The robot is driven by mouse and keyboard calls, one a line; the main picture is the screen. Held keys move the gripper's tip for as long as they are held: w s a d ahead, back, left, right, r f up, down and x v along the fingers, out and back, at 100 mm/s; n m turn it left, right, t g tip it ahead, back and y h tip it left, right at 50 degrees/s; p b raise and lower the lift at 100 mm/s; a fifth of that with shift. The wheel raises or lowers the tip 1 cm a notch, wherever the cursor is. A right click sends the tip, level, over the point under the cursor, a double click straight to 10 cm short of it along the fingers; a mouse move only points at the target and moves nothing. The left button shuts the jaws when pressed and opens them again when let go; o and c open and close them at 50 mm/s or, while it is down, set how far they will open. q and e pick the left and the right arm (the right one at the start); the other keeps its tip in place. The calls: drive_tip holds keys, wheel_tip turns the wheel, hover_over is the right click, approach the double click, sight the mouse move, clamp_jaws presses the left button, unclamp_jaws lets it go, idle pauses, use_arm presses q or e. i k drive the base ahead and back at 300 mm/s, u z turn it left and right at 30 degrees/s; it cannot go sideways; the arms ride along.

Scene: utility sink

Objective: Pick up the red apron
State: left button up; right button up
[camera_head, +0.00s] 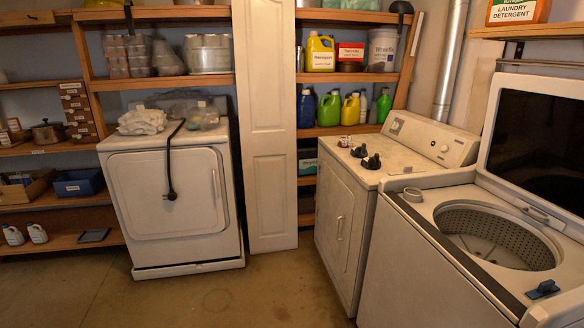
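No red apron can be made out in the head view. Neither of my grippers shows in this view. The dryer (165,195) at the left has a crumpled whitish cloth bundle (142,121) on its top, and a black hose-like item (171,165) hangs down over its front. The inside of the open top-loading washer (490,245) at the right shows only its drum wall and bottom, with no cloth visible.
A white panel door (265,130) stands between the dryer and a second white machine (345,215). Wooden shelves (155,82) with bottles and tubs line the back wall. The floor (270,285) in front is clear.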

sight(344, 144)
drive_tip(key=i, duration=3.1)
drive_tip(key=z, duration=2.15)
